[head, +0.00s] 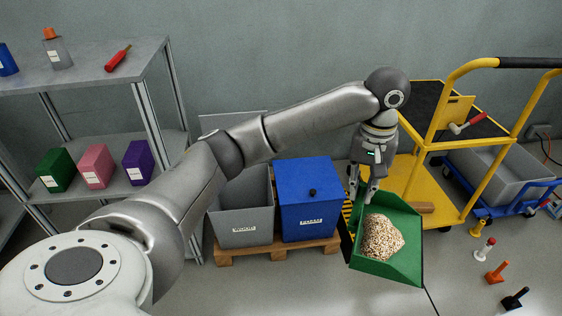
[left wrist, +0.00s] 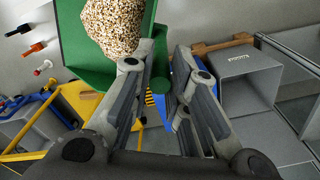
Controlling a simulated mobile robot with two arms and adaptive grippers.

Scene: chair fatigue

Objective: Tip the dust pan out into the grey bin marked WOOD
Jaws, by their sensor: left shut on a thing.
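The green dust pan (head: 405,268) is in the head view, right of the blue bin, with a heap of pale speckled chips (head: 381,237) on it. My left gripper (head: 362,197) is shut on the dust pan's rear edge and holds it roughly level, above the floor. The left wrist view also shows the pan (left wrist: 75,35) and chips (left wrist: 112,25) beyond the fingers. The grey bin (head: 232,222), whose small front label seems to read WOOD, stands open-topped left of the blue bin; my left arm hides part of it. My right gripper is not in view.
The closed blue bin (head: 305,205) stands between the grey bin and the pan, both bins on a wooden pallet (head: 277,247). A yellow trolley (head: 410,185) is close behind the pan. A metal shelf (head: 95,52) with small boxes stands left.

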